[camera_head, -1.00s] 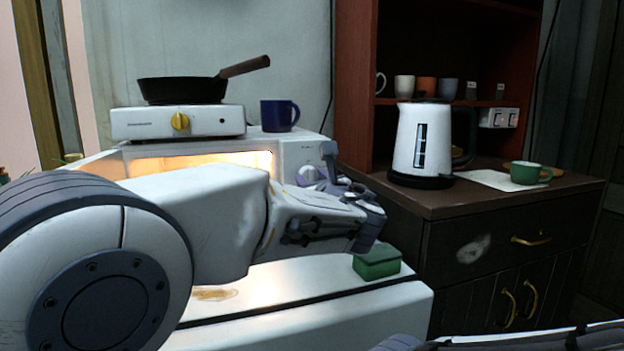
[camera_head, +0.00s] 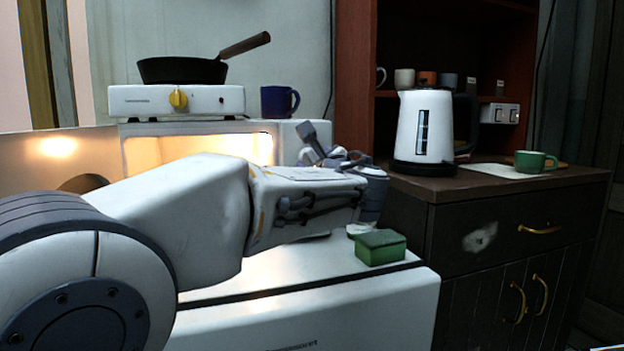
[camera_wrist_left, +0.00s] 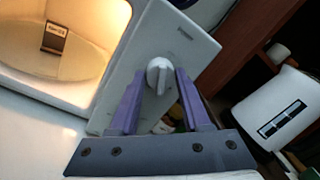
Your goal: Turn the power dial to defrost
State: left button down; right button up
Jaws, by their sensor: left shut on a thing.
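The white microwave (camera_head: 290,130) stands with its lit inside showing, its door (camera_head: 40,150) swung open to the left. In the left wrist view its front panel (camera_wrist_left: 125,82) is tilted and carries a white round dial (camera_wrist_left: 158,75) with a raised grip. My left gripper (camera_head: 318,152) is at the panel; its purple fingers (camera_wrist_left: 160,90) stand on both sides of the dial and are shut on it. In the head view my gripper and arm hide the dial. The dial's markings are too small to read. My right gripper is out of view.
A hotplate (camera_head: 210,102) with a black pan (camera_head: 182,71) and a blue mug (camera_head: 279,102) stand on top of the microwave. A green sponge (camera_head: 380,247) lies in front, below my left wrist. A white kettle (camera_head: 420,130) and green cup (camera_head: 533,161) stand on the cabinet at right.

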pick_arm(q)
jog(key=shift+d+f+n+y+b, duration=0.15)
jog(key=shift+n+y+b, duration=0.25)
jog(key=shift+n+b, duration=3.65)
jog(key=shift+f+n+y+b, duration=0.1)
jog(key=shift+n+y+b, duration=0.3)
jog(key=shift+n+b, duration=3.65)
jog(key=n+p, duration=0.3)
jog(key=shift+c, duration=1.8)
grip_release()
